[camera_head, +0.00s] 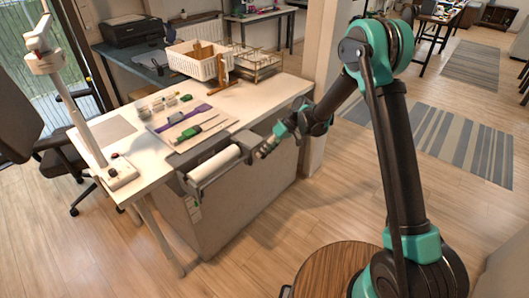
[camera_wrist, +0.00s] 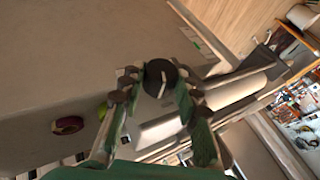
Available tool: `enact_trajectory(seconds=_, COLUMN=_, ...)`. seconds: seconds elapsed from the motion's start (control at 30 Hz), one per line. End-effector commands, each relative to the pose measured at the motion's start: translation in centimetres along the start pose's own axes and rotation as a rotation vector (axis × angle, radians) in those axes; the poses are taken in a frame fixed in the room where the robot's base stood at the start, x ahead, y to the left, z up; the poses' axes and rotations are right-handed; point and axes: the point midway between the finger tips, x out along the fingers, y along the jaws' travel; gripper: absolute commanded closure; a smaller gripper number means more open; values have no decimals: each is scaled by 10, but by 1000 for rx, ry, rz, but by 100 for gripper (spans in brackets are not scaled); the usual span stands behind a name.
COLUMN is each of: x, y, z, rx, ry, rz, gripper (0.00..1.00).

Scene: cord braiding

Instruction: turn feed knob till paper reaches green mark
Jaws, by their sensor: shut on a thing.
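The feed knob (camera_wrist: 160,76) is a dark round knob with a pale line across its face. In the wrist view it sits between the two fingertips of my gripper (camera_wrist: 155,88), which is shut on it. In the head view my gripper (camera_head: 266,148) is at the right end of the white paper roll (camera_head: 214,164), at the desk's front edge; the knob is hidden there. The paper roll also shows in the wrist view (camera_wrist: 238,91). A small label with some green (camera_head: 194,209) is on the panel below the roll; I cannot tell whether it is the green mark.
The white desk (camera_head: 245,118) carries a purple tool (camera_head: 185,117), green-handled tools, small jars and a lamp (camera_head: 92,140). A white basket (camera_head: 195,62) stands at the back. In the wrist view a maroon ring (camera_wrist: 68,125) lies lower left. Open floor is right of the desk.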

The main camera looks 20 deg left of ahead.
Motion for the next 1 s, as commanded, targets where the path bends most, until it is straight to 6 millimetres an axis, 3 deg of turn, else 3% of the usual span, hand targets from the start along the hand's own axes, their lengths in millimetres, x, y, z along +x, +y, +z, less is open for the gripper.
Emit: enact_trajectory(seconds=1.0, x=8, y=17, z=4, rx=367, ry=1, rz=-886, gripper=97)
